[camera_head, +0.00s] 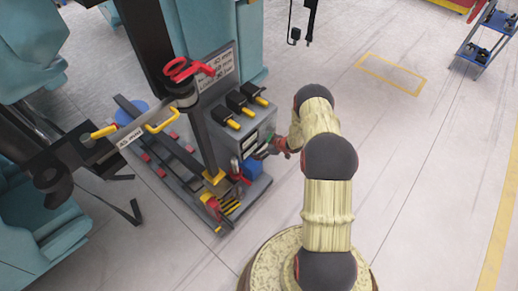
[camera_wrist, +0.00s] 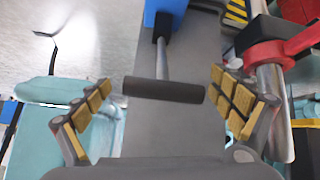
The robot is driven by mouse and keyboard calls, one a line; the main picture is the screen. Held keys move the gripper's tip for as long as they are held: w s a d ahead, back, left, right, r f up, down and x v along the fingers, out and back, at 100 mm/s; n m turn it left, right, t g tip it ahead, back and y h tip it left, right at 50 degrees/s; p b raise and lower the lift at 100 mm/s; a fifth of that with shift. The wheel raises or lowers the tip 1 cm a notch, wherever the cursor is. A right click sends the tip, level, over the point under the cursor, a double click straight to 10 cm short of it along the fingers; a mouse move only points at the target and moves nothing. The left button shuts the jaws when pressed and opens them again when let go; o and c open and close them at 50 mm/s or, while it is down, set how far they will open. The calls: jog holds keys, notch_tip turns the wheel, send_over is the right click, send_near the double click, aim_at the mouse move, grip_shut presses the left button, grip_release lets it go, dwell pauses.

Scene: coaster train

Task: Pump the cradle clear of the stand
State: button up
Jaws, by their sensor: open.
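In the wrist view, a black bar handle (camera_wrist: 163,90) on a metal rod lies crosswise between the fingers of my gripper (camera_wrist: 160,80). My gripper is open, with yellow pads on both sides of the bar and visible gaps at its ends. In the head view, my gripper (camera_head: 264,151) is low beside the grey pump unit (camera_head: 240,130), and its fingers are hard to make out. A dark arm-like part (camera_head: 75,160), perhaps the cradle, reaches left from the column (camera_head: 200,135). I cannot tell whether it rests on a stand.
A red lever (camera_wrist: 280,50) on a metal cylinder stands close right of my gripper. A blue block (camera_wrist: 165,12) lies beyond the bar. Open floor (camera_head: 400,130) lies to the right.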

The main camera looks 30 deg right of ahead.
jog(key=shift+w+a+f, duration=0.1)
jog(key=shift+w+f, duration=0.15)
